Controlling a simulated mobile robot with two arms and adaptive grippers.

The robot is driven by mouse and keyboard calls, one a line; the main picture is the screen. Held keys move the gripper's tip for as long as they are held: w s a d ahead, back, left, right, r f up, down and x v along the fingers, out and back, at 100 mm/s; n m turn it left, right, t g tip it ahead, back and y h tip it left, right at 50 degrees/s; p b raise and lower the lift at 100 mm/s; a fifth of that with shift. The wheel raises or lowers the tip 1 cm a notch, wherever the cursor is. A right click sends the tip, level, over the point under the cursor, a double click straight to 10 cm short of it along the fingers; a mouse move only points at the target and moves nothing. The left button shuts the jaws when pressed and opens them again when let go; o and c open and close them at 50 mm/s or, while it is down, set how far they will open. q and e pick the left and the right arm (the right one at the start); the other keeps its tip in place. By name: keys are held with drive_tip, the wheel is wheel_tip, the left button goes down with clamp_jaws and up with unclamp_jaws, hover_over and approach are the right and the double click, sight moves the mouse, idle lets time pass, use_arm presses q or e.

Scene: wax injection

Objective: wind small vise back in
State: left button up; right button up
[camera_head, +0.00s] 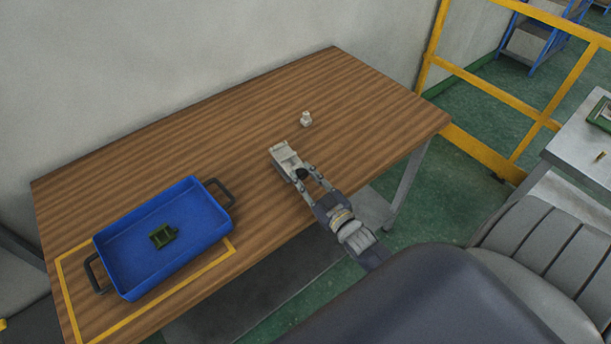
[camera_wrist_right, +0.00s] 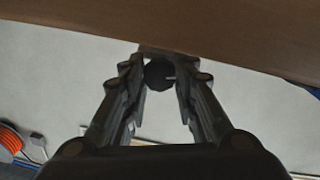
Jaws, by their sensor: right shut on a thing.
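The small vise (camera_head: 284,155) is a pale grey metal block on the wooden table, right of the table's middle. A dark round knob (camera_head: 302,174) sits at its near end. My right gripper (camera_head: 305,177) reaches in from the front edge and is shut on this knob. In the right wrist view the dark knob (camera_wrist_right: 158,75) lies between the fingertips of the right gripper (camera_wrist_right: 160,80), with the table edge behind it. The vise's jaw gap is too small to judge. My left gripper is in neither view.
A small white object (camera_head: 306,119) stands behind the vise. The wooden table (camera_head: 190,145) is clear elsewhere. A yellow railing (camera_head: 487,93) stands beyond the right end.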

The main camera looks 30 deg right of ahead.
drive_tip(key=shift+m, duration=0.8)
drive_tip(key=shift+f, duration=0.1)
drive_tip(key=o, duration=1.1)
drive_tip(key=s, duration=1.2)
